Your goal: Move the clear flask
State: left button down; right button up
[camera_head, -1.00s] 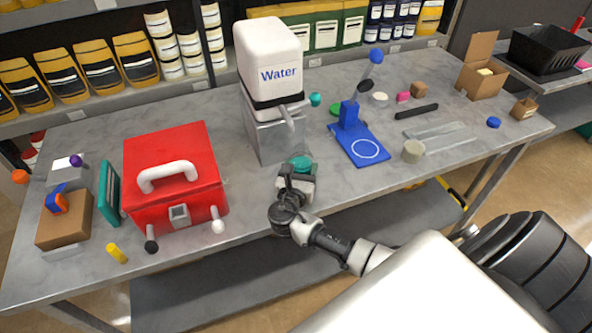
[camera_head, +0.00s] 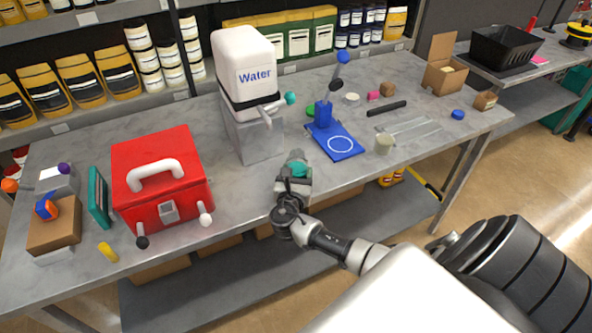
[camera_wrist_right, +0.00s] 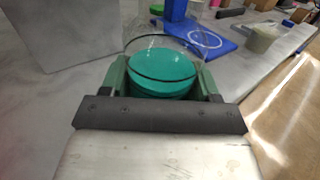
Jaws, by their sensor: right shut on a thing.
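The clear flask (camera_wrist_right: 163,68) shows in the right wrist view as a clear glass vessel with teal contents. It sits between the two green fingers of my right gripper (camera_wrist_right: 164,80), which is shut on it. In the head view the flask (camera_head: 297,163) is small and partly hidden by my right gripper (camera_head: 293,182), near the front edge of the table. I cannot tell whether its base touches the table. My left gripper is not in view.
A white Water tank (camera_head: 245,65) on a grey stand is behind the flask. A blue stand (camera_head: 335,143) is to its right, beside a beige cylinder (camera_head: 384,143). A red box (camera_head: 160,180) is to the left. The grey table (camera_head: 262,190) is bare between the box and flask.

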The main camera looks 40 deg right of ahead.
jog(key=o, duration=1.1)
jog(key=shift+c, duration=0.2)
jog(key=b+v, duration=0.2)
jog(key=v, duration=0.8)
jog(key=shift+s+a, duration=0.3)
